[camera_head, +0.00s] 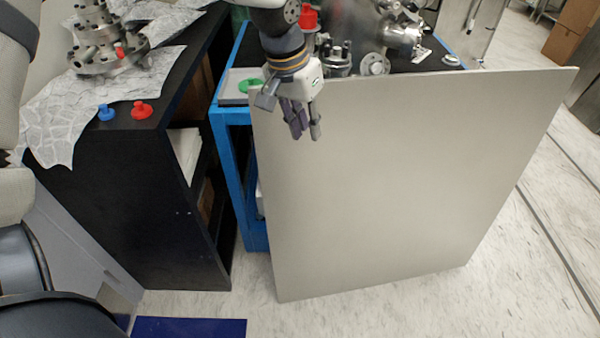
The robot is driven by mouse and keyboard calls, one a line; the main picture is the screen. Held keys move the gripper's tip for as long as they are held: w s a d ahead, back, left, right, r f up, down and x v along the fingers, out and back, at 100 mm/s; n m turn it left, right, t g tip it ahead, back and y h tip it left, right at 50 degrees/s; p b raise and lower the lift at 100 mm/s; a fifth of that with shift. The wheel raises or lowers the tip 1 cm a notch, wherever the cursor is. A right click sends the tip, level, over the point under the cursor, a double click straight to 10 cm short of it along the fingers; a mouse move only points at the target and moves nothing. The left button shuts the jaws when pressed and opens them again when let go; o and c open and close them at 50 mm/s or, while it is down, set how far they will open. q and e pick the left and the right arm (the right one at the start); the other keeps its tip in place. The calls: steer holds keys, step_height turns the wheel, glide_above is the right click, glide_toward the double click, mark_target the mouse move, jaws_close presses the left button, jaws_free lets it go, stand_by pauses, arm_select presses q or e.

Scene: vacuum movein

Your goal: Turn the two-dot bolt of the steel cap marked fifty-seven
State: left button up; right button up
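My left gripper (304,128) hangs pointing down in front of the upper left part of a large pale panel. Its fingers are seen at an angle, and I cannot tell whether they are open or shut. Nothing is visibly held. Behind it, a steel vacuum assembly (352,22) stands on the blue-framed cart. A steel flanged part (335,62) with upright posts and a round steel cap-like piece (374,63) sit near the cart's front edge. No fifty-seven marking or dotted bolt is legible. My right gripper is not in view.
The pale panel (410,185) stands in front of the blue cart (228,150). A black shelf unit (130,215) at left holds foil, a steel flange (108,62), a blue cap (106,113) and a red cap (141,110). A green cap (250,86) lies on the cart.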

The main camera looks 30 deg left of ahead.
arm_select(q)
steer(key=s+d+f, duration=0.2)
steer(key=s+f, duration=0.1)
steer(key=f, duration=0.4)
steer(key=shift+s+f+g, duration=0.2)
steer(key=shift+s+g, duration=0.2)
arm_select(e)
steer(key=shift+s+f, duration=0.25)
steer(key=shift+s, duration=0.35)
arm_select(q)
steer(key=shift+o, duration=0.6)
